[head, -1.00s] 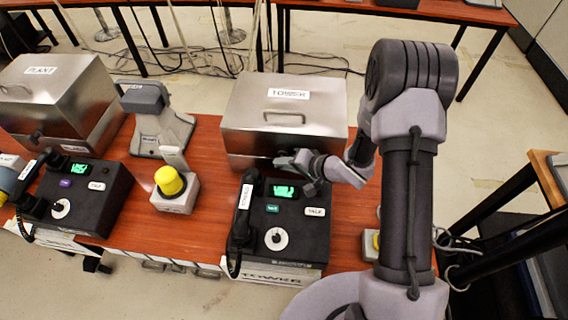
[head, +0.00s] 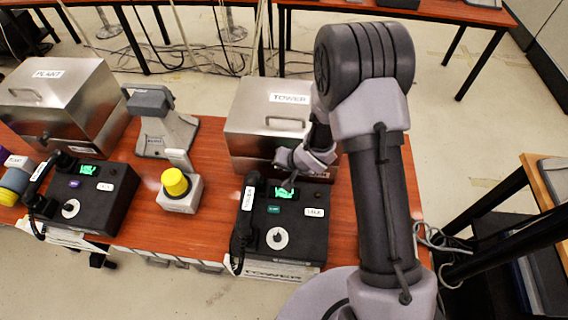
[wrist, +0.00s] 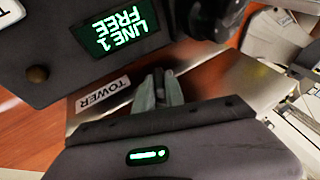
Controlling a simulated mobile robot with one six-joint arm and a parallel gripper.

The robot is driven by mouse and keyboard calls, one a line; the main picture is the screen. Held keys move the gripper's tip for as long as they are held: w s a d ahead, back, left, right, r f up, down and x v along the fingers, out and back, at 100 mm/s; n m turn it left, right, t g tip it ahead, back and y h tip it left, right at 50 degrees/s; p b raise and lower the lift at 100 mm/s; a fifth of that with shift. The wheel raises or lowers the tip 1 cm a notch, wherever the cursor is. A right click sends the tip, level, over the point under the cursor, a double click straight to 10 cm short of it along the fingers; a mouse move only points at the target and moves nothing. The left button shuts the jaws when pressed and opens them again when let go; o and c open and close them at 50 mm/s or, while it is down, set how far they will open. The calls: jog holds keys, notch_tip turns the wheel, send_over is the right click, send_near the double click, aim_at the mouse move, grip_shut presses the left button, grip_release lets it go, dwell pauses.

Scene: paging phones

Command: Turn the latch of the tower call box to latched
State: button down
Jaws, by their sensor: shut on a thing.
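The tower call box is a silver metal box (head: 262,142) with a TOWER label and a top handle, standing behind a black phone. Its lid looks closed. In the wrist view its front (wrist: 90,112) shows with another TOWER label. My gripper (head: 281,160) is at the lower front of the box. In the wrist view my gripper (wrist: 160,88) has its two grey fingers closed around a small dark piece, the latch (wrist: 158,77), at the box front. The fingers hide most of the latch, so I cannot tell its turn angle.
The black tower phone (head: 310,230), with its handset (head: 243,225) and green screen, sits just in front of the box, close under my gripper. A yellow-topped button (head: 175,183) and a grey desk device (head: 165,130) stand left. The plant box (head: 85,85) is farther left.

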jog(key=shift+w+a+f+h+b, duration=0.2)
jog(key=shift+h+b, duration=0.4)
jog(key=shift+b, duration=0.65)
jog(key=b, duration=0.3)
jog(key=shift+w+f, duration=0.15)
jog(key=shift+f, duration=0.15)
jog(key=b, duration=0.1)
jog(key=h+b, duration=0.1)
jog(key=b, duration=0.1)
jog(key=shift+w+f+n, duration=0.1)
jog(key=shift+f+n, duration=0.15)
jog(key=shift+n, duration=0.05)
jog(key=b, duration=0.3)
jog(key=shift+b, duration=0.4)
jog(key=h+b, duration=0.1)
jog(key=b, duration=0.3)
jog(key=shift+s+r+g+b, duration=0.3)
jog(key=shift+r, duration=0.05)
jog(key=shift+r+h+b, duration=0.2)
jog(key=shift+h+b, duration=0.2)
jog(key=shift+b, duration=0.4)
jog(key=shift+r, duration=0.2)
jog(key=c, duration=1.4)
grip_release()
jog(key=shift+s, duration=0.1)
